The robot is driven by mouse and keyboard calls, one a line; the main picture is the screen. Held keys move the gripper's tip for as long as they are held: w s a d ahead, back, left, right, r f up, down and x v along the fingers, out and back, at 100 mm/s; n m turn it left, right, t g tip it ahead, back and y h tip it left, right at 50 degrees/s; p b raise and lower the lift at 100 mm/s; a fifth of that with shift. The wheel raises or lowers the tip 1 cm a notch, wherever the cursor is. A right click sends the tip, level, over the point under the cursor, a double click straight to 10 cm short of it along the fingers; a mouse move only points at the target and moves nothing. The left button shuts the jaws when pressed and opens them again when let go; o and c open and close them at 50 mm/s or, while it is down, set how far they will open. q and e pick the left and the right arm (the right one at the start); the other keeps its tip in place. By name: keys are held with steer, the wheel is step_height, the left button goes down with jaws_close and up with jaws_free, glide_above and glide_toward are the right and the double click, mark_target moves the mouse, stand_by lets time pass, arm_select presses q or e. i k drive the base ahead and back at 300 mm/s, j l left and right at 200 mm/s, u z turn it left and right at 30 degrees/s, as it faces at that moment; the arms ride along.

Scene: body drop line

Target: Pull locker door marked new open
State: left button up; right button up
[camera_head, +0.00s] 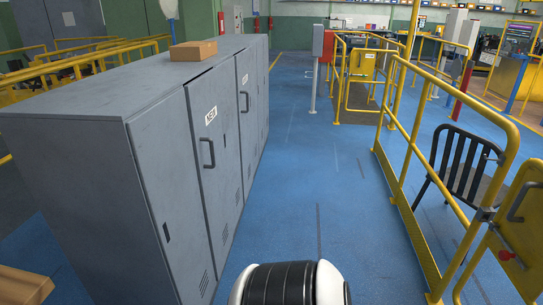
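A row of grey metal lockers (75,106) stands at the left. The locker door marked NEW (218,165) is on its aisle side, with a white label (211,116) near its top. A dark bar handle (207,153) sits below the label. The door looks shut or very nearly so; a thin dark gap runs along its top edge. A black and white rounded part at the bottom middle is mine. Neither of my grippers shows.
A cardboard box (194,50) lies on top of the lockers. Blue floor (310,190) is clear in front of the doors. Yellow railings (420,150) and a black chair (466,168) stand at the right. A grey post with a red box (322,42) stands farther back.

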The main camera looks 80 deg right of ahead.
mark_target(202, 94)
steer(key=z, duration=2.1)
